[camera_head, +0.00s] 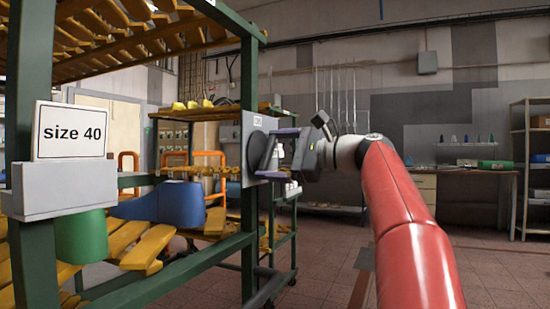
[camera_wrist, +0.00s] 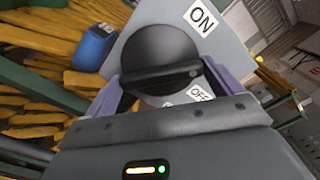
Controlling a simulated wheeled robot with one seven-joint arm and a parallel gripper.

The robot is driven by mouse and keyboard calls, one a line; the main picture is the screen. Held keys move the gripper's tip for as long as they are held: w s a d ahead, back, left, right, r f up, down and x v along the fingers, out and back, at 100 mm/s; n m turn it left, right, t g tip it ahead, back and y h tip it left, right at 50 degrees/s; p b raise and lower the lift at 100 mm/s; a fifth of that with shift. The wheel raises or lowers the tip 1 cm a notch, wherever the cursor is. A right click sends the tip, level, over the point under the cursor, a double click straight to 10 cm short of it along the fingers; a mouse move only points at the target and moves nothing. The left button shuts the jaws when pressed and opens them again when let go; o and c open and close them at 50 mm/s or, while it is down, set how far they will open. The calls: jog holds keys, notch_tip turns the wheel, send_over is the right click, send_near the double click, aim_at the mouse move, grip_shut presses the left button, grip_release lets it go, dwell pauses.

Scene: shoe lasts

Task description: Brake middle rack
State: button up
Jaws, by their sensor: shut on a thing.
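A green-framed rack (camera_head: 250,75) stands at left, with a "size 40" sign (camera_head: 70,131) on its near post. A grey plate (camera_head: 249,121) is fixed to its far post; it also shows in the wrist view (camera_wrist: 148,17). The plate carries a round black brake knob (camera_head: 257,151), seen large in the wrist view (camera_wrist: 160,48). ON and OFF labels show beside the knob, with OFF partly hidden. My gripper (camera_head: 270,152) has its purple fingers on either side of the knob's raised bar, shut on it. The fingertips are partly hidden in the wrist view.
Yellow shoe lasts (camera_head: 148,246) fill the rack's shelves, with a blue container (camera_head: 180,204) and a green one (camera_head: 82,236) among them. Another rack (camera_head: 283,225) stands behind. A desk (camera_head: 465,171) and shelves (camera_head: 534,170) stand at right. Tiled floor between is mostly clear.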

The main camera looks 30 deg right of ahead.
jog(key=n, duration=0.3)
jog(key=shift+f+n+b, duration=0.1)
jog(key=shift+n+b, duration=0.25)
jog(key=shift+n, duration=0.05)
jog(key=shift+n+b, duration=0.35)
jog(key=shift+n, duration=1.45)
jog(key=o, duration=0.7)
jog(key=v, duration=0.8)
jog(key=shift+b, duration=0.35)
